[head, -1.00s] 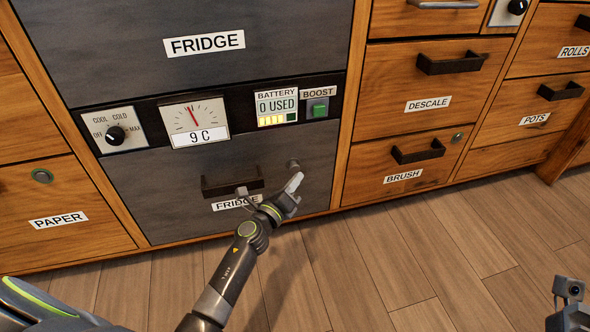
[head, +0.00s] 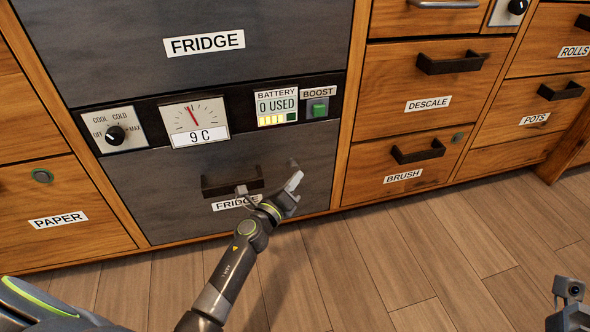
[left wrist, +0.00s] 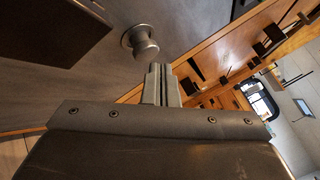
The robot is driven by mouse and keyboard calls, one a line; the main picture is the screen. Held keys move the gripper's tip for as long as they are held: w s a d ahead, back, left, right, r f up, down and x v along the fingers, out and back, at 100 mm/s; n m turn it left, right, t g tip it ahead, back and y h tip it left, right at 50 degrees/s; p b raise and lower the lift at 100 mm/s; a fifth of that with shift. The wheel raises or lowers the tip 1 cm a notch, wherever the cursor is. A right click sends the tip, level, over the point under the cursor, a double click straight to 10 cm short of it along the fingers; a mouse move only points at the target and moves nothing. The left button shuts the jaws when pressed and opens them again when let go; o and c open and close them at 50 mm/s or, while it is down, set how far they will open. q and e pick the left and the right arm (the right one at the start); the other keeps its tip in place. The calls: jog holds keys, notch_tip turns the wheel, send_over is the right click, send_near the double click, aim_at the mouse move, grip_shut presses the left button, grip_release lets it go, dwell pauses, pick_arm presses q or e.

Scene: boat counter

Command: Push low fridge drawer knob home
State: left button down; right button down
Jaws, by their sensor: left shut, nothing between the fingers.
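The low fridge drawer (head: 310,200) is a dark grey front with a dark bar handle (head: 232,182) and a FRIDGE label. Its small round grey knob (head: 293,163) is at the drawer's upper right. In the left wrist view the knob (left wrist: 140,42) stands out from the front on a short stem above a round collar. My left gripper (head: 294,181) is shut and empty, just below the knob in the head view. In the left wrist view its fingertips (left wrist: 160,72) are close beside the knob; I cannot tell whether they touch it. Only part of my right arm shows at lower right.
Above the drawer is a black panel with a cool dial (head: 115,135), a 9 C gauge (head: 195,120) and a green boost button (head: 319,109). The BRUSH drawer (head: 400,165) is to the right, the PAPER drawer (head: 60,200) to the left. The wooden floor (head: 400,250) is clear.

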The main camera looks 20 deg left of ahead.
aim_at(293, 169)
pick_arm(q)
jog(key=shift+w+a+b, duration=0.3)
jog(key=shift+w+a, duration=0.5)
jog(key=shift+w, duration=0.35)
dwell(1.2)
jog(key=shift+w+a+r, duration=0.2)
jog(key=shift+w+a, duration=0.05)
jog(key=shift+w, duration=0.15)
dwell(0.5)
jog(key=shift+s+d, duration=0.1)
jog(key=shift+s, duration=0.2)
jog(key=shift+s+d+p, duration=0.3)
jog(key=shift+s+d, duration=0.1)
jog(key=shift+s, duration=0.3)
jog(key=shift+s+d+p, duration=0.3)
jog(key=shift+s+d, duration=0.1)
jog(key=shift+s, duration=0.3)
jog(key=shift+d, duration=0.1)
jog(key=s+d, duration=0.2)
jog(key=s+p, duration=0.1)
jog(key=s, duration=0.1)
jog(key=shift+d+f, duration=0.1)
jog(key=shift+d, duration=0.3)
